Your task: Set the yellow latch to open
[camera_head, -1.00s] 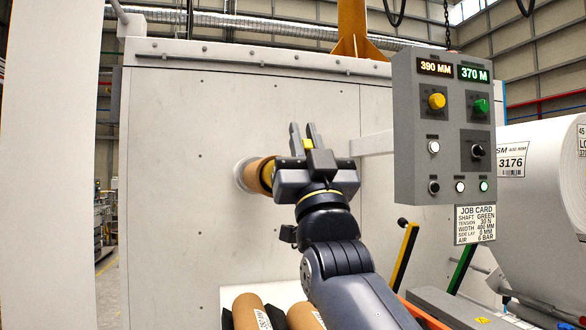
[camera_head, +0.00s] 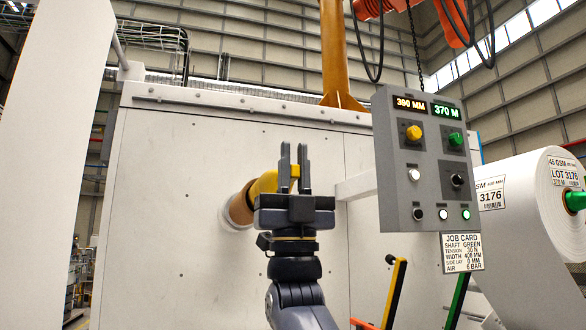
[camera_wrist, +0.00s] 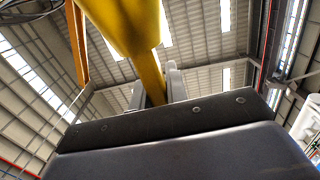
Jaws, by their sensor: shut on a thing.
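The yellow latch (camera_head: 264,186) sits at the end of a brown cylinder (camera_head: 240,208) that comes out of a round opening in the pale machine wall. A narrow yellow tab of it reaches right, between the fingers of my gripper (camera_head: 294,168). The fingers point up and are shut on this tab. In the wrist view, the latch's broad yellow body (camera_wrist: 122,25) fills the top middle, and its yellow bar runs down between the two fingers of my gripper (camera_wrist: 155,85). No open or closed marking is readable on the latch.
A grey control panel (camera_head: 398,160) with knobs and lamps stands close to the right, on a pale arm. A job card (camera_head: 462,252) hangs below it. A large white roll (camera_head: 525,240) stands at the far right. A yellow-black lever (camera_head: 394,295) rises below the panel.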

